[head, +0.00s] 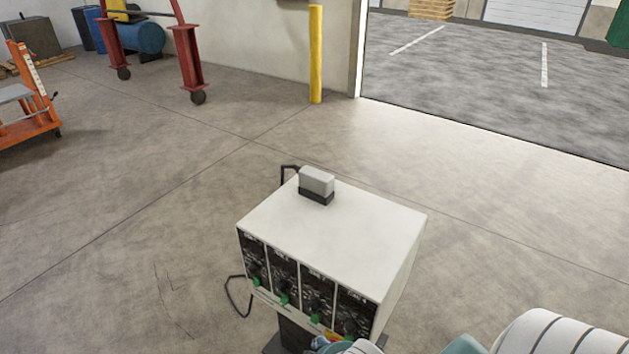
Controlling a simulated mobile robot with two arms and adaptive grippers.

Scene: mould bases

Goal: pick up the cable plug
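The cable plug (316,184) is a grey block with a dark base. It sits upright near the back edge of the top of a white control box (345,226). A black cable (285,172) leaves its left side and goes over the back edge of the box. A loop of black cable also hangs at the box's left side. Parts of my own body show at the bottom right edge. Neither gripper can be seen in the head view, and nothing touches the plug.
The box's front has several dark panels with green parts and stands on a dark post (294,336). Open concrete floor surrounds it. A yellow post (315,55), a red frame on casters (188,58) and an orange lift (33,95) stand farther back. A wide doorway opens at the right.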

